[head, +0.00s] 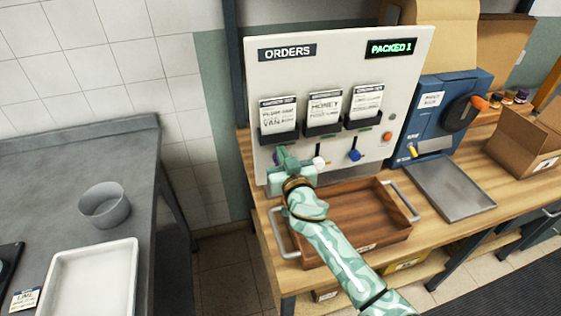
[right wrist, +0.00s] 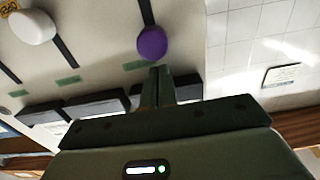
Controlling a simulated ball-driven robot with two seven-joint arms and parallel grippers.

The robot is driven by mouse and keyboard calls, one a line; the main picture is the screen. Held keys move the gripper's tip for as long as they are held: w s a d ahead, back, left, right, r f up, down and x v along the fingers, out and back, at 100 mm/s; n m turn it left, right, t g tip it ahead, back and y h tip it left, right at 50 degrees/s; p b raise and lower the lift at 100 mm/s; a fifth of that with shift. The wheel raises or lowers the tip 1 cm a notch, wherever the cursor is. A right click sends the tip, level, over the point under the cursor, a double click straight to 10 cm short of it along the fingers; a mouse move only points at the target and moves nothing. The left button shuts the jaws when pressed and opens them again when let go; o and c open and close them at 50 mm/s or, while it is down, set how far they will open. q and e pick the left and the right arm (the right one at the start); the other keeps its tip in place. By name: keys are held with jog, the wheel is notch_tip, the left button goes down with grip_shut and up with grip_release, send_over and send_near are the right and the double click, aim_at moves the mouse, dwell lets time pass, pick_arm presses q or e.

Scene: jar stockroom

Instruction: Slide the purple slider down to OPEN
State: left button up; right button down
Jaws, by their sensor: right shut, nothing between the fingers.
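The purple slider knob (right wrist: 152,43) shows in the right wrist view on a dark slot, at the slot's end nearest a small green label. In the head view my gripper largely hides it. My right gripper (right wrist: 157,72) is shut and empty, its fingertips close to the purple knob. I cannot tell whether they touch it. In the head view the right gripper (head: 280,155) is at the lower left of the white ORDERS panel (head: 340,75). My left gripper is not in view.
A white knob (head: 319,163) and a blue knob (head: 355,155) sit to the right on the panel, below three card holders. A wooden tray (head: 350,215) with metal handles lies under my right arm. A blue machine (head: 440,110) stands at right.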

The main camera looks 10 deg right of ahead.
jog(key=shift+w+b, duration=0.35)
jog(key=shift+w, duration=0.5)
jog(key=shift+s, duration=0.15)
jog(key=shift+s, duration=0.2)
notch_tip(320, 180, down, 6)
jog(key=b, duration=0.5)
jog(key=shift+r, duration=0.25)
dwell(0.6)
jog(key=shift+r, duration=0.15)
jog(key=shift+r+p, duration=0.5)
jog(key=shift+p, duration=0.1)
